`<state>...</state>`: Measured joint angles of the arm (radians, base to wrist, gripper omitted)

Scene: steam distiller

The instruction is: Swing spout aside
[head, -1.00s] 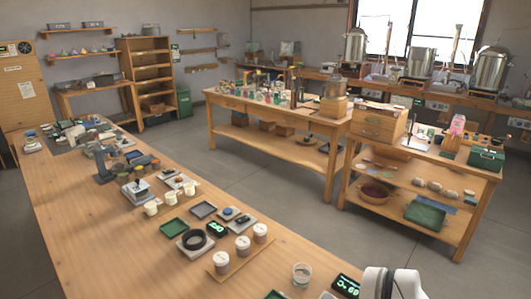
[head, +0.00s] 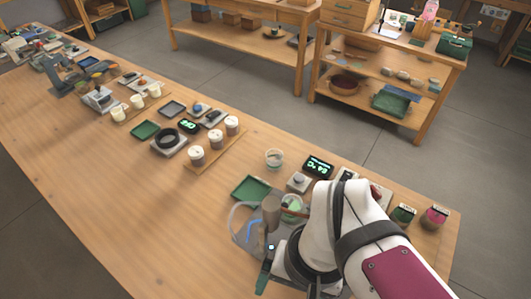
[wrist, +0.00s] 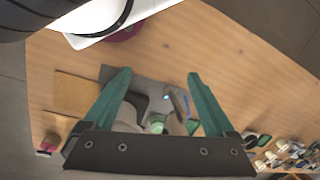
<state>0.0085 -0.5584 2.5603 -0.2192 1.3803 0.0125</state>
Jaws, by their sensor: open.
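The distiller (head: 271,208) stands near the front of the bench in the head view, with a brownish upright body. A thin copper-brown spout (head: 294,212) seems to reach right from it, by a small cup with green contents (head: 291,202). A clear curved tube (head: 236,222) is at its left. My gripper (wrist: 157,88) is open and empty, its two teal fingers spread above a grey plate (wrist: 145,88) in the wrist view. A pale green round thing (wrist: 157,122) shows between the fingers, partly cut off by the gripper body. My arm hides part of the distiller area in the head view.
A green tray (head: 250,188), a glass beaker (head: 274,157) and a lit display (head: 318,166) sit close by. Lidded white jars (head: 197,155) stand on a board farther left. Small pots (head: 434,217) are right of my arm. The bench's left front (head: 120,215) is clear.

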